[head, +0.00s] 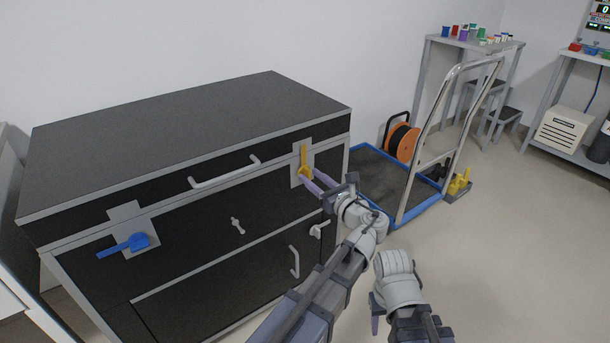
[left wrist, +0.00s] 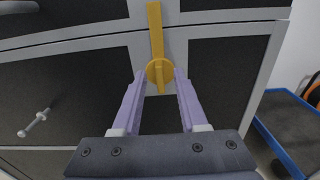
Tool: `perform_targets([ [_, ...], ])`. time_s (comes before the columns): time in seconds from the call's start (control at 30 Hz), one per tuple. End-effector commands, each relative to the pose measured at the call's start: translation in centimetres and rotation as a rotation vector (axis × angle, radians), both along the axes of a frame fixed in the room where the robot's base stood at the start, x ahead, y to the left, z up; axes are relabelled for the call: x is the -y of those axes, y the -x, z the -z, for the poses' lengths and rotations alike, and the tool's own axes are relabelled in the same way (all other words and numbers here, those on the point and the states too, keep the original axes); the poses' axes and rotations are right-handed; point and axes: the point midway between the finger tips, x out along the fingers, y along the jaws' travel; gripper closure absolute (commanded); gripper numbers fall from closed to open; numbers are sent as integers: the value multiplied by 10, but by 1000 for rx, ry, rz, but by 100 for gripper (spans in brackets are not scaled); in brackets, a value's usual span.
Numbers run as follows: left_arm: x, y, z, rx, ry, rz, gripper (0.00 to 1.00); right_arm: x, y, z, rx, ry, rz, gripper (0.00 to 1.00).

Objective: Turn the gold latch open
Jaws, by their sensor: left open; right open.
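The gold latch (head: 303,158) is on a grey plate at the front right of the black cabinet. Its bar stands upright above a round hub. It also shows in the left wrist view (left wrist: 155,35), with the hub between my fingertips. My left gripper (head: 307,179) is open, one finger on each side of the hub at its lower edge. I cannot tell whether the fingers touch it. My right gripper (head: 375,318) is low in the head view, open and empty, pointing down, its fingers partly hidden.
A blue latch (head: 138,241) lies nearly level at the cabinet's left. A grey bar handle (head: 225,173) and a small T-shaped knob (head: 237,226) are on the front. A blue-edged trolley (head: 420,207) with a cable reel (head: 402,142) stands to the right. Open floor lies at the lower right.

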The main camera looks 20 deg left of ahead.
Motion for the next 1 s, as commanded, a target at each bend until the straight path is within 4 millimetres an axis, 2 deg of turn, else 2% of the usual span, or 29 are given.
perform_targets([
  [0.17, 0, 0, 0, 0, 0, 0, 57, 0, 0, 0, 0, 0, 0, 50],
  [0.53, 0, 0, 0, 0, 0, 0, 99, 0, 0, 0, 0, 0, 0, 50],
  [1.0, 0, 0, 0, 0, 0, 0, 100, 0, 0, 0, 0, 0, 0, 50],
])
